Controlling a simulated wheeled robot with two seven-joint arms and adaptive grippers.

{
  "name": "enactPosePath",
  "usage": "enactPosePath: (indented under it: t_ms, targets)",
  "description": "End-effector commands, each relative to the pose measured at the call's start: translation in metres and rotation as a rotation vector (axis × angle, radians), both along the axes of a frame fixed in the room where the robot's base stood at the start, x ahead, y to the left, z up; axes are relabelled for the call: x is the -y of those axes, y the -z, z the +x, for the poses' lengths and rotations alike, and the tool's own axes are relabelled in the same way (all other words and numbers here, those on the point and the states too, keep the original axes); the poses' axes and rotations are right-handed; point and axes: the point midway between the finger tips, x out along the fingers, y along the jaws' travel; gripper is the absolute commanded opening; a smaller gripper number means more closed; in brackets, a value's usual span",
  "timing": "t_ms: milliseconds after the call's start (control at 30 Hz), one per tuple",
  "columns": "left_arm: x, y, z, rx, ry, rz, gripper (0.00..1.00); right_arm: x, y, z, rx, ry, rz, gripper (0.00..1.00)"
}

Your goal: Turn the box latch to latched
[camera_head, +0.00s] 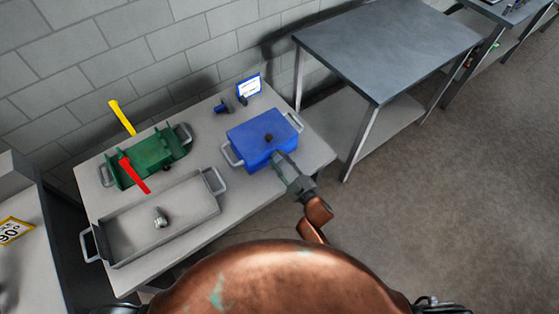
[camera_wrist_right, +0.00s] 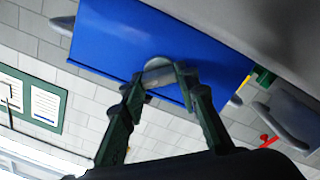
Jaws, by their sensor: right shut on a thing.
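The box also fills the top of the right wrist view (camera_wrist_right: 165,35). My right gripper (camera_head: 281,158) is at the box's near side. In the wrist view its two fingers (camera_wrist_right: 161,80) are closed on the grey latch (camera_wrist_right: 158,73), a short bar in front of a round disc on the box face. The fingers cover the bar's ends, and the gripper hides the latch in the head view. My left gripper is out of view.
A grey open tray (camera_head: 190,214) with a small metal part (camera_head: 160,217) lies left of the box. Behind it is a green tray (camera_head: 152,158) with red (camera_head: 133,175) and yellow (camera_head: 121,117) handles. A small sign (camera_head: 249,87) stands behind the box.

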Motion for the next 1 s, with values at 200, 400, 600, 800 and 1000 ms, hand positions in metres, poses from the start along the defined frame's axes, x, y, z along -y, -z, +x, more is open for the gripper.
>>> enactPosePath:
  t_ms: [200,400,600,800,1000]
  targets:
    - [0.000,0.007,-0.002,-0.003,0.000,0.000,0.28,-0.001,0.002,-0.001,0.113,-0.001,-0.170,0.04]
    - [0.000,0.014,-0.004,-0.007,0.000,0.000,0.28,-0.001,0.004,-0.001,0.220,-0.001,-0.327,0.04]
    - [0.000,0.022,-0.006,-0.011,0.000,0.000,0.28,-0.002,0.004,-0.001,0.320,-0.002,-0.474,0.04]
    - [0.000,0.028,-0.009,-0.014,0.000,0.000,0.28,-0.002,0.005,-0.001,0.402,-0.002,-0.597,0.04]
    - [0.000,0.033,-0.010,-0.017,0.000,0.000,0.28,-0.002,0.004,-0.001,0.458,-0.002,-0.681,0.04]
